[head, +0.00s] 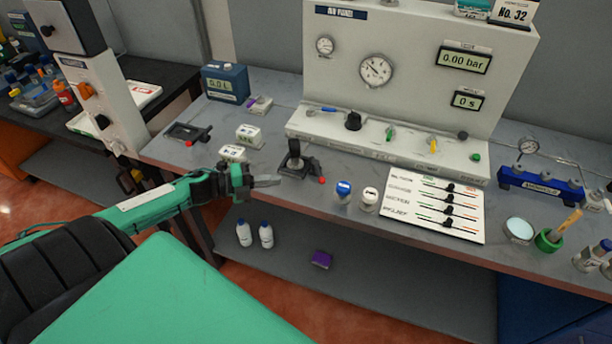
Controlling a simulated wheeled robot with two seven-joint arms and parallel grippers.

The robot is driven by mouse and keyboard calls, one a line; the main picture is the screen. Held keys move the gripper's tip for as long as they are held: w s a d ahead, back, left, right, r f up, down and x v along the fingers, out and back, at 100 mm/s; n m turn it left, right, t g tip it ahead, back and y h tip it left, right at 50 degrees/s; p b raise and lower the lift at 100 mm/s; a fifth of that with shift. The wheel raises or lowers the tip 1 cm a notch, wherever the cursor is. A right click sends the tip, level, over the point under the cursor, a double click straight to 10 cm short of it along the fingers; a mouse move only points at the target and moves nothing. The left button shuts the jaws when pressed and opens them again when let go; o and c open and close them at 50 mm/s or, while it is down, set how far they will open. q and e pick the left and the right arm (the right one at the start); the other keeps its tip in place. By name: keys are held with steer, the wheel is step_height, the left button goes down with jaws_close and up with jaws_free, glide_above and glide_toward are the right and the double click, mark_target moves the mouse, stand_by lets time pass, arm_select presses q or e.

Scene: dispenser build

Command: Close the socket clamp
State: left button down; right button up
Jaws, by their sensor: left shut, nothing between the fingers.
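My left gripper (270,181) is shut and empty, at the front edge of the bench, just left of and in front of a black clamp-like fixture (299,166). This fixture has an upright black part and a red knob (322,180) at its right front. I cannot tell whether the fingers touch it or whether its clamp is open or shut. A second flat black fixture (183,131) with a red knob lies farther left on the bench. The frames do not label either one as the socket clamp. My right gripper is not in view.
Small white boxes (249,135) stand left of the upright fixture. A blue-capped jar (343,191) and a white-capped jar (369,198) stand to its right. A gauge panel (410,60) rises behind, and a slider board (434,208) lies right. White bottles (266,235) stand on the lower shelf.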

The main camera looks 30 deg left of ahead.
mark_target(318, 175)
arm_select(q)
steer(key=shift+w+d+p, duration=0.3)
steer(key=shift+w+d, duration=0.1)
steer(key=shift+w, duration=0.05)
steer(key=p+x, duration=0.2)
steer(key=x, duration=0.5)
steer(key=shift+w+d+p, duration=0.15)
steer(key=shift+d+p, duration=0.05)
steer(key=shift+p, duration=0.1)
steer(key=shift+w+d+f, duration=0.1)
steer(key=shift+w+d, duration=0.25)
steer(key=shift+w, duration=0.05)
steer(key=shift+d, duration=0.1)
steer(key=shift+w+d+n+t+y+p, duration=0.1)
steer(key=shift+d+n+t+y+p, duration=0.2)
steer(key=shift+n+y+p, duration=0.15)
